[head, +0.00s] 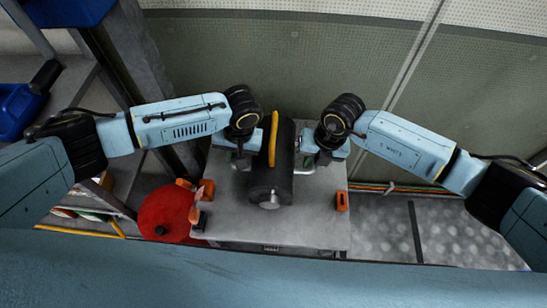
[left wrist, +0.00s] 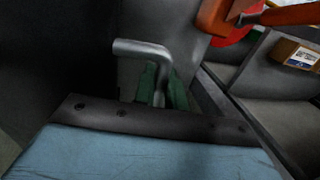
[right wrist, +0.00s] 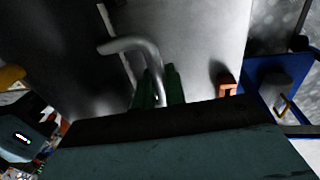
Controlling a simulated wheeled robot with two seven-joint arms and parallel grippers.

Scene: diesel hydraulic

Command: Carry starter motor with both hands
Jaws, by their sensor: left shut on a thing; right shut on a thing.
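The starter motor (head: 270,182) is a dark cylinder with a yellow bar along its top and a metal stub at its near end. It is over the grey tabletop (head: 315,222); I cannot tell whether it touches it. My left gripper (head: 243,163) is at its left side, and the left wrist view shows a bent metal handle (left wrist: 146,52) between green fingers (left wrist: 160,86). My right gripper (head: 309,162) is at its right side, and the right wrist view shows another bent handle (right wrist: 130,46) between green fingers (right wrist: 157,88). Both are shut on the handles.
A red round thing (head: 165,212) and orange tools (head: 205,190) are at the table's left edge. A small orange block (head: 342,201) is near the right edge. A grey post (head: 140,60) stands at the left, with a blue can (head: 18,108) beyond.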

